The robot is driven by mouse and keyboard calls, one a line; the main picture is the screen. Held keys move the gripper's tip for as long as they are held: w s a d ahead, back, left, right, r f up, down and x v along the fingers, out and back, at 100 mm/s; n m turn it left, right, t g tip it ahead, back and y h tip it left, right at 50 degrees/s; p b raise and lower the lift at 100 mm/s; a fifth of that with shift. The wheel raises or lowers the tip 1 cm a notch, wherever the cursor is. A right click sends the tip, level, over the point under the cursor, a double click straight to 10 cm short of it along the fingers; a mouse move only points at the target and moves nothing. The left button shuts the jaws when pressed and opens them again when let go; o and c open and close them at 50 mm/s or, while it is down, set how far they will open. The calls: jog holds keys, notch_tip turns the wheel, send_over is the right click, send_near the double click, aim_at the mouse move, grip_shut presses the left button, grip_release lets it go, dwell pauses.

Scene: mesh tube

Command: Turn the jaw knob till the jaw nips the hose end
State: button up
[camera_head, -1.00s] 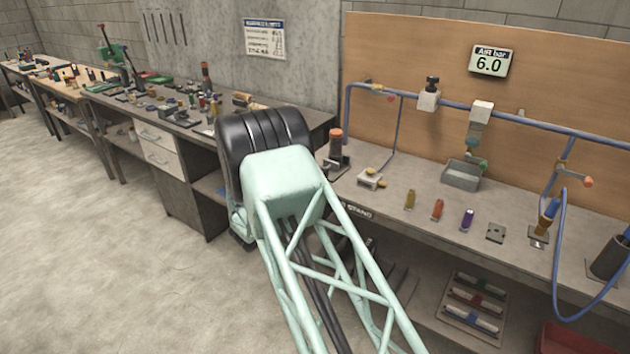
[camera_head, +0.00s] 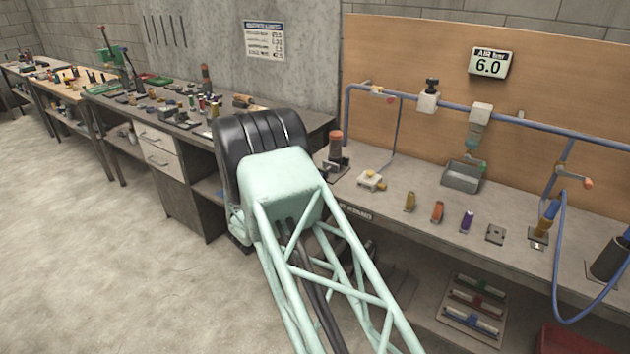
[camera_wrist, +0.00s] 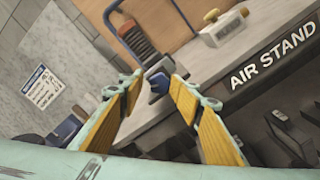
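My gripper (camera_wrist: 157,82) is open, with its two yellow-padded fingers spread apart. A small blue piece (camera_wrist: 157,83) shows between the fingertips, on a dark fixture at the bench edge. I cannot tell whether it is the jaw knob, or whether a finger touches it. Behind it stands a post with an orange cap and dark coils (camera_wrist: 135,42), seen in the head view too (camera_head: 336,146). The dark base (camera_head: 334,168) of this post stands on the air bench. The jaw and the hose end cannot be made out clearly. In the head view my arm hides the gripper.
A white block with a yellow knob (camera_head: 370,180) sits right of the post. Several small coloured parts, a grey bin (camera_head: 461,177) and a blue hose (camera_head: 557,280) are further right. A blue pipe (camera_head: 520,119) runs along the back panel. The open floor (camera_head: 90,230) is at left.

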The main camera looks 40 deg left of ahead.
jog(key=s, duration=0.7)
jog(key=shift+s+d, duration=0.2)
jog(key=shift+d, duration=0.15)
dwell(0.5)
